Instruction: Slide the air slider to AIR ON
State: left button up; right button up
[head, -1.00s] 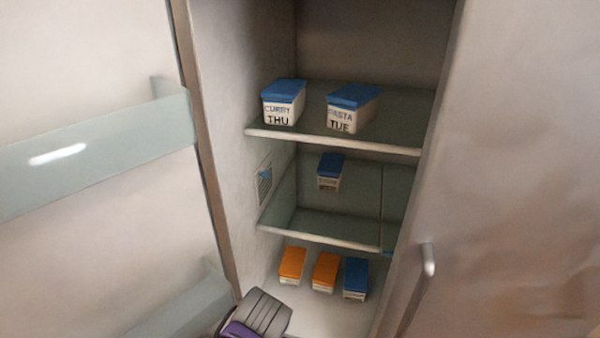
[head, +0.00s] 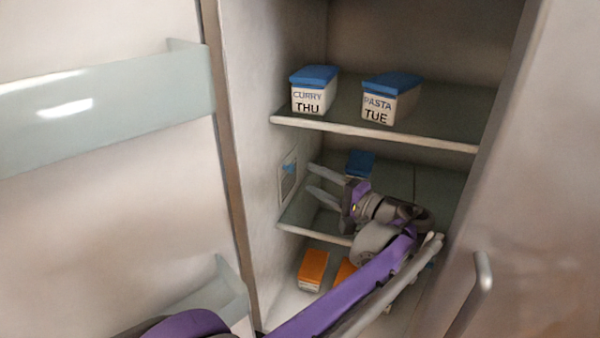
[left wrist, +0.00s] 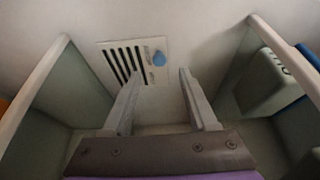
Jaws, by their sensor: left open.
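The air slider (head: 289,167) is a small blue knob on a pale panel with dark vent slats (head: 287,188), on the fridge's left inner wall between the upper and middle shelves. In the left wrist view the blue knob (left wrist: 159,58) is at the right end of the slats (left wrist: 124,60). My left gripper (head: 311,178) is open and empty, its fingers pointing at the panel. In the left wrist view my left gripper (left wrist: 160,78) has the knob ahead, between the lines of its fingers; I cannot tell the remaining gap. No AIR ON lettering is readable. My right gripper is not in view.
The upper shelf (head: 440,139) holds a CURRY THU box (head: 308,100) and a PASTA TUE box (head: 378,108). A blue-lidded box (head: 360,162) is behind my gripper on the middle shelf (head: 318,234). An orange-lidded box (head: 313,267) sits below. Fridge doors flank the opening.

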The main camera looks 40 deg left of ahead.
aim_at(293, 169)
pick_arm(q)
jog(key=a, duration=0.6)
jog(key=shift+w+a+p, duration=0.15)
jog(key=shift+w+p, duration=0.1)
jog(key=shift+p, duration=0.05)
grip_shut()
dwell(1.1)
